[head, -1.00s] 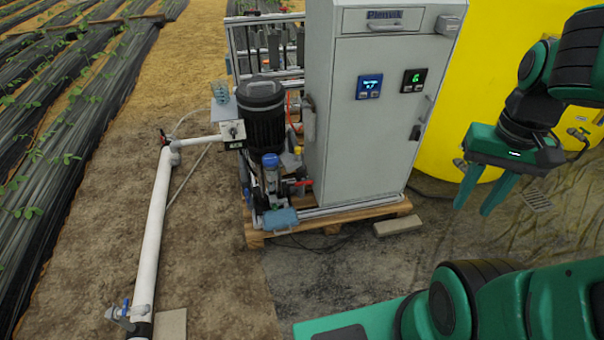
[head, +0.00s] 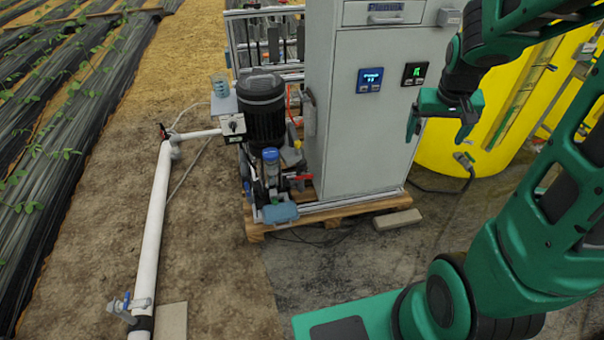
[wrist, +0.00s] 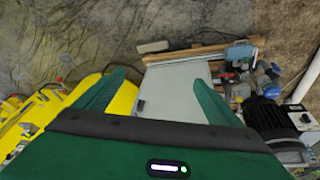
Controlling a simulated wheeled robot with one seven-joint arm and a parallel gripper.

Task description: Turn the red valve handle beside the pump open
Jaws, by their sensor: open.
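The red valve handle (head: 299,177) is a small red lever low on the skid, between the pump and the grey cabinet in the head view. It sits right of the blue-capped part below the black pump motor (head: 262,110). In the wrist view the red handle (wrist: 228,76) shows small, right of the cabinet and beyond the right fingertip. My gripper (head: 437,137) is open and empty, in front of the cabinet's right side, well up and right of the handle. In the wrist view its two fingers (wrist: 158,80) are spread apart with the cabinet showing between them.
The grey cabinet (head: 362,140) stands on a wooden pallet (head: 340,213) beside the pump. A yellow tank (head: 500,130) stands behind at the right. A white pipe (head: 155,220) runs along the ground at left. A loose block (head: 397,219) lies before the pallet.

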